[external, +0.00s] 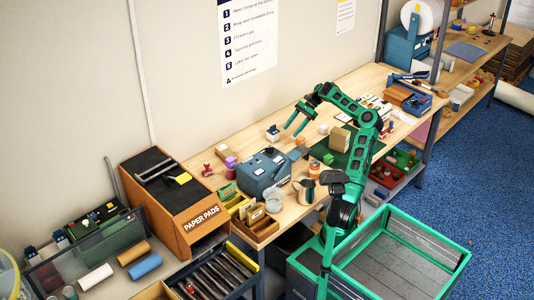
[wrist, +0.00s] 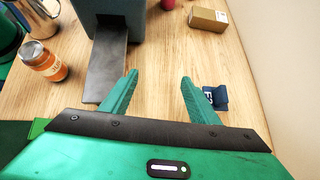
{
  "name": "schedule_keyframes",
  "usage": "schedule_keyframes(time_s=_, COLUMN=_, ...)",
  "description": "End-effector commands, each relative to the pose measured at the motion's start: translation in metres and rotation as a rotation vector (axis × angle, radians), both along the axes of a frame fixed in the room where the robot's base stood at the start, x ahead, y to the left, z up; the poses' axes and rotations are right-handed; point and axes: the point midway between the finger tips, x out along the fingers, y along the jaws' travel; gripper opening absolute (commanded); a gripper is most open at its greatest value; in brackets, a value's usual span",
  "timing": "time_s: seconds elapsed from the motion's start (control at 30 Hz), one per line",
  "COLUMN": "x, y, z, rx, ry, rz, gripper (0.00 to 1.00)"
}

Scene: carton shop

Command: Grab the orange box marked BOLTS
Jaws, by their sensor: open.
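I cannot make out an orange box with a readable BOLTS mark in either view. A small orange block (external: 300,141) lies on the bench just below my gripper in the external view, too small to read. My gripper (external: 294,129) is open above the bench near the wall. In the wrist view my gripper (wrist: 159,77) has its fingers spread over bare wood, with nothing between them. A brown carton (wrist: 208,19) lies farther out at the upper right. An orange jar (wrist: 43,64) stands at the left.
A blue machine (external: 264,171) stands on the bench; its dark flat strip (wrist: 107,62) is left of my fingers. A small dark blue item (wrist: 216,97) lies beside the right finger. A large brown PAPER PADS box (external: 175,200) stands to the left.

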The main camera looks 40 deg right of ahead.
Motion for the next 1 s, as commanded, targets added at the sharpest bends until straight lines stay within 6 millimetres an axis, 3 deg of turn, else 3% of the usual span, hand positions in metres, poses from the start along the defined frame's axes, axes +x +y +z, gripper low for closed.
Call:
schedule_keyframes(time_s=0.03, x=0.001, y=-0.019, z=0.004, rx=0.058, ry=-0.011, rz=-0.052, gripper=0.55)
schedule_keyframes(time_s=0.2, x=-0.002, y=-0.066, z=0.019, rx=0.192, ry=-0.031, rz=-0.177, gripper=0.55)
schedule_keyframes(time_s=0.4, x=-0.01, y=-0.101, z=0.024, rx=0.29, ry=-0.044, rz=-0.261, gripper=0.55)
schedule_keyframes(time_s=0.6, x=-0.009, y=-0.097, z=-0.019, rx=0.282, ry=-0.041, rz=-0.254, gripper=0.55)
schedule_keyframes(time_s=1.0, x=-0.009, y=-0.097, z=-0.056, rx=0.28, ry=-0.042, rz=-0.254, gripper=0.55)
